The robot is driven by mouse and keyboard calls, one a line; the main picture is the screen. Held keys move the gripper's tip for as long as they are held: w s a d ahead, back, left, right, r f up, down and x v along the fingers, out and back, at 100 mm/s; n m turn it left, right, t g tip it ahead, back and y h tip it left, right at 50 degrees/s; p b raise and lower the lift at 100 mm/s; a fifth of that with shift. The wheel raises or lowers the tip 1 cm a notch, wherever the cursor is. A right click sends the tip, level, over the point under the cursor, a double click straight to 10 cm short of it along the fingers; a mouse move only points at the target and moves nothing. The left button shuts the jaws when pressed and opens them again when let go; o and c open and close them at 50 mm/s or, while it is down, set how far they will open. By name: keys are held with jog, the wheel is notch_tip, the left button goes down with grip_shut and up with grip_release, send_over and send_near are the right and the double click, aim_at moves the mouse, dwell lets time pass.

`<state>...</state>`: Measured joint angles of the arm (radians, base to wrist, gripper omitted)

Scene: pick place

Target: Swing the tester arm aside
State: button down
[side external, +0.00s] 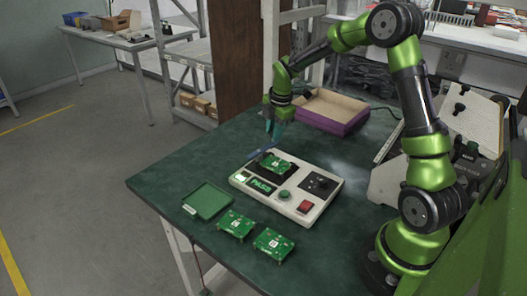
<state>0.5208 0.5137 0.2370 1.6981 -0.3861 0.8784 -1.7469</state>
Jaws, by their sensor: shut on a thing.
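The white tester (300,214) lies on the green work table, its small display reading PASS. A green circuit board (275,164) sits in the dark nest at its upper left. The tester arm, a thin dark blue bar (258,154), shows at the tester's back left edge, beside the board. My gripper (270,139) points down at this bar from above and is shut on it. The fingertips are small here, and the exact contact is hard to see.
An empty green tray (206,201) and two loose circuit boards (236,225) (273,243) lie in front of the tester. A purple-sided open box (333,111) stands behind it. The table (164,171) is clear at the left. A tilted white panel (470,121) stands at the right.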

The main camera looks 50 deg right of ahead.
jog(key=shift+w+n, duration=0.35)
jog(key=shift+n, duration=0.15)
jog(key=shift+w+r, duration=0.1)
jog(key=c, duration=0.9)
grip_release()
jog(key=shift+c, duration=0.2)
jog(key=s+r, duration=0.3)
jog(key=r, duration=1.3)
jog(key=shift+s+a+r, duration=0.2)
jog(key=shift+a, duration=0.1)
